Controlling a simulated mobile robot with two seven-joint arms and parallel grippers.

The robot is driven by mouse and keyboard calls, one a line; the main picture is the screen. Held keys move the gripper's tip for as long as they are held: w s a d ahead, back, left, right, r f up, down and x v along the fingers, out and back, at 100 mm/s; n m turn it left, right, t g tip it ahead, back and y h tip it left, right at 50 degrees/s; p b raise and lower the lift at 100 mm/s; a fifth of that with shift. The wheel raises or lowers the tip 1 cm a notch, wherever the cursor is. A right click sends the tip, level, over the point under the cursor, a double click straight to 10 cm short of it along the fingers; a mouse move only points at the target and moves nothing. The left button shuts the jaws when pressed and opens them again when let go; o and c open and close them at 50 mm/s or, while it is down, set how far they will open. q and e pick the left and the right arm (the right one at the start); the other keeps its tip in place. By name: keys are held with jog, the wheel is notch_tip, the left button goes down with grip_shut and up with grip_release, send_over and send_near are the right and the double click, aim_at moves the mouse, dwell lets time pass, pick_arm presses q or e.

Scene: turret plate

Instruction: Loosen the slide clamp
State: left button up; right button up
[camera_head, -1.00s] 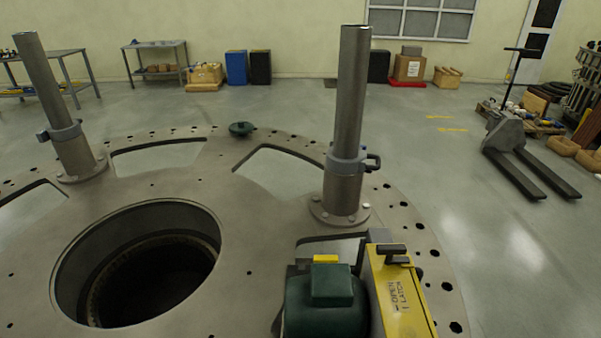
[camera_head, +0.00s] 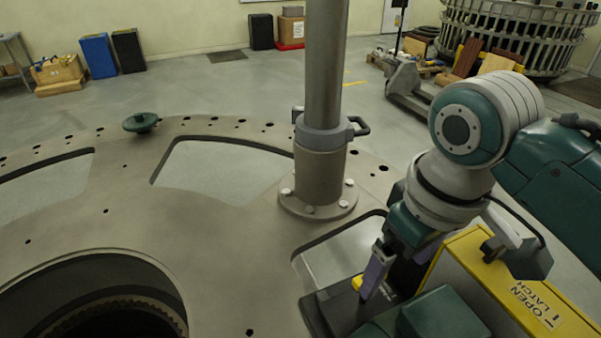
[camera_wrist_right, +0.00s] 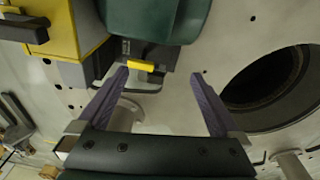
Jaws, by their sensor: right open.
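A grey collar clamp (camera_head: 323,135) with a dark loop handle (camera_head: 357,126) on its right side is around the upright metal post (camera_head: 327,60), just above the post's thicker base. My right gripper (camera_head: 376,283) is low in front of the post, apart from the clamp, above a dark block with a small yellow piece (camera_head: 357,283). In the right wrist view, its two purple fingers (camera_wrist_right: 160,77) are spread and empty, with the yellow piece (camera_wrist_right: 140,66) beyond their tips. The collar clamp is not clearly visible there. My left gripper is not in view.
The round turret plate (camera_head: 232,218) has a large central hole (camera_head: 105,290) and several windows. A green knob-like part (camera_head: 140,122) sits near its far rim. A yellow box labelled OPEN LATCH (camera_head: 530,300) is beside my right arm. A pallet jack (camera_head: 405,85) stands beyond.

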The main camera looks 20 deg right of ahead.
jog(key=w+d+f+m+g+b, duration=0.1)
jog(key=w+d+f+b, duration=0.35)
jog(key=w+b, duration=0.3)
pick_arm(q)
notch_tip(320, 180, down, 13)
jog(key=b, duration=0.2)
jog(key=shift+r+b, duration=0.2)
jog(key=shift+b, duration=0.2)
pick_arm(e)
jog(key=f, duration=0.7)
jog(key=a+f, duration=0.1)
jog(key=f, duration=0.2)
jog(key=shift+w+f, duration=0.2)
jog(key=shift+w, duration=0.05)
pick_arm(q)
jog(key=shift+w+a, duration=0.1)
pick_arm(e)
jog(key=c, duration=1.2)
jog(key=shift+o, duration=0.2)
